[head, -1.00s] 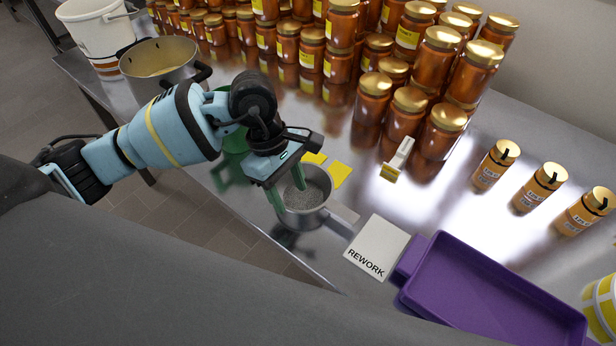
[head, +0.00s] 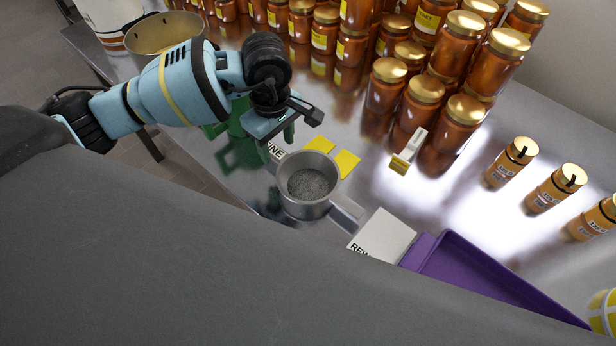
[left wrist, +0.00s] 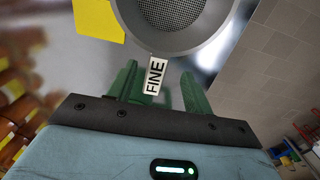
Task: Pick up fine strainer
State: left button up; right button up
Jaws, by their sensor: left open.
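The fine strainer (head: 322,166) is a round grey metal cup with a mesh bottom and a flat handle pointing to the lower right. It stands at the table's near edge. In the left wrist view its rim and mesh (left wrist: 175,22) are at the top. A white tag reading FINE (left wrist: 155,76) shows beside the rim; in the head view it is partly covered. My left gripper (head: 278,141) is open, with green fingers just beyond the strainer's far-left rim. In the left wrist view the tag appears between the fingers (left wrist: 161,88). My right gripper is out of view.
Yellow cards (head: 346,163) lie behind the strainer. A white REWORK card (head: 383,233) and a purple tray (head: 470,270) lie to its right. Many amber jars (head: 420,100) fill the back. A metal pot (head: 140,40) stands at far left. A small white-and-yellow item (head: 408,152) stands mid-table.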

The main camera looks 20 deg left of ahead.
aim_at(280, 154)
pick_arm(q)
jog(key=shift+w+d+f, duration=0.1)
jog(key=shift+w+f, duration=0.05)
jog(key=shift+f, duration=2.1)
grip_shut()
